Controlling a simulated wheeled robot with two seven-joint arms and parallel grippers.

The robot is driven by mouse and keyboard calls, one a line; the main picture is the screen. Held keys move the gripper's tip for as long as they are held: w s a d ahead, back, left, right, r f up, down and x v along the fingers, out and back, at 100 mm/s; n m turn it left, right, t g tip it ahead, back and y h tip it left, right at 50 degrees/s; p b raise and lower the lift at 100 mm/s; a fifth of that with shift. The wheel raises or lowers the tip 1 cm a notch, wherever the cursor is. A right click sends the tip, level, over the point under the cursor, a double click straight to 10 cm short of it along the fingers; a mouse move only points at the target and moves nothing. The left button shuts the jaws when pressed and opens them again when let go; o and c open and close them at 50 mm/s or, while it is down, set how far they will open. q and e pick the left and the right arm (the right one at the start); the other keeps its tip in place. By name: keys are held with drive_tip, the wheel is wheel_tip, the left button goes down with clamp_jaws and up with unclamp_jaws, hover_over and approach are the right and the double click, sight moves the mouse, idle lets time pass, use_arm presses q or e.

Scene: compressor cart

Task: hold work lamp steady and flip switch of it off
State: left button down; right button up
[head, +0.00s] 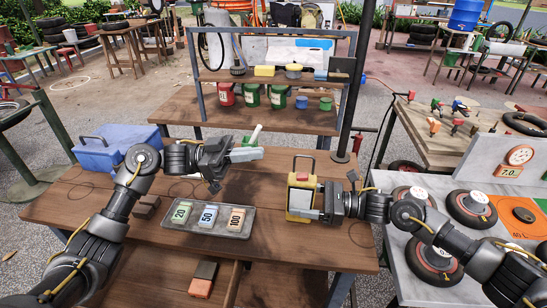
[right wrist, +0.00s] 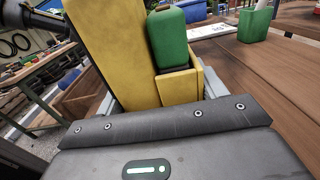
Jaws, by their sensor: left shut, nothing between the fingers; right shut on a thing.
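The yellow work lamp (head: 301,170) stands upright on the wooden workbench, right of its middle, with a handle on top and a pale front panel. My right gripper (head: 308,212) reaches in from the right and is shut on the lamp's lower body. In the right wrist view the yellow lamp body (right wrist: 112,50) fills the space beyond the gripper. A green block (right wrist: 171,40) sits in a yellow recess there; I cannot tell if it is the switch. My left gripper (head: 258,153) is shut and empty, left of the lamp and apart from it.
A grey tray (head: 190,239) with several numbered cards lies in front of my left gripper. A blue toolbox (head: 115,146) stands at the left. A shelf rack (head: 270,75) with cans stands behind. A pale pressure-gauge bench (head: 424,283) is at the right.

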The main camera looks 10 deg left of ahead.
use_arm(q)
drive_tip(key=shift+r+v, duration=0.2)
drive_tip(key=shift+v, duration=0.75)
use_arm(e)
drive_tip(key=o, duration=1.4)
